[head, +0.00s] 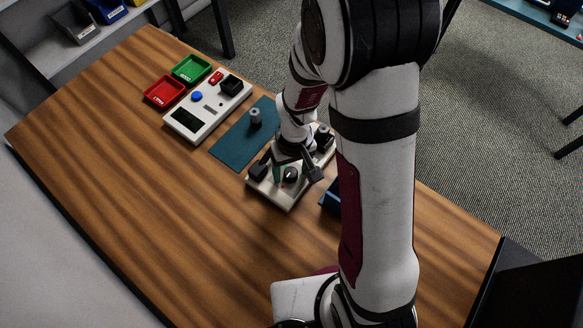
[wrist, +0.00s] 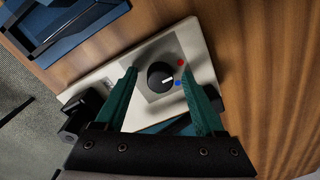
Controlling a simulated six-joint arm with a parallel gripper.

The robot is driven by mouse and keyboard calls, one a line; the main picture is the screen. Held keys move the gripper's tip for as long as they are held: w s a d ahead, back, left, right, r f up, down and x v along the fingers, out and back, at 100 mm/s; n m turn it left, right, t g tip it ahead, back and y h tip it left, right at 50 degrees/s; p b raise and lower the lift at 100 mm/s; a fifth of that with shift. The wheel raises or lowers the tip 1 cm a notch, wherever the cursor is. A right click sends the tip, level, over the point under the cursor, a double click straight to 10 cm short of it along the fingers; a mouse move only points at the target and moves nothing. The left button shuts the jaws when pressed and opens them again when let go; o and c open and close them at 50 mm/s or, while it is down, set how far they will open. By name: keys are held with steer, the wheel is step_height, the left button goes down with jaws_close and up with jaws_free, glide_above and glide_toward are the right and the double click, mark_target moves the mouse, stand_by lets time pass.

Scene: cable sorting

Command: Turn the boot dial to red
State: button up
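The boot dial (wrist: 160,77) is a round black knob with a white pointer line, on a pale panel (wrist: 199,52). A red dot (wrist: 181,62) and a blue dot (wrist: 178,84) sit to the right of the knob in the wrist view. The pointer aims right, between the dots and nearer the blue one. My gripper (wrist: 159,71) is open, with one teal finger on each side of the knob and gaps visible. In the head view the dial (head: 290,175) shows below my wrist, on the panel (head: 270,193), partly hidden by my arm.
Black blocks (head: 259,170) stand on the panel's ends. Left of it lie a teal mat (head: 232,141) with a grey post (head: 256,117), a control box (head: 190,130), and red (head: 164,91) and green (head: 191,68) trays. A blue tray (wrist: 62,28) is close by. The front tabletop is clear.

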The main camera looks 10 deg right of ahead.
mark_target(294, 172)
steer(key=shift+r, duration=0.1)
step_height(294, 172, up, 16)
steer(key=shift+d+f, duration=0.2)
steer(key=shift+d, duration=0.1)
steer(key=s+d+r+m+y, duration=0.1)
steer(key=s+m, duration=0.7)
steer(key=s, duration=0.9)
steer(key=shift+r, duration=0.7)
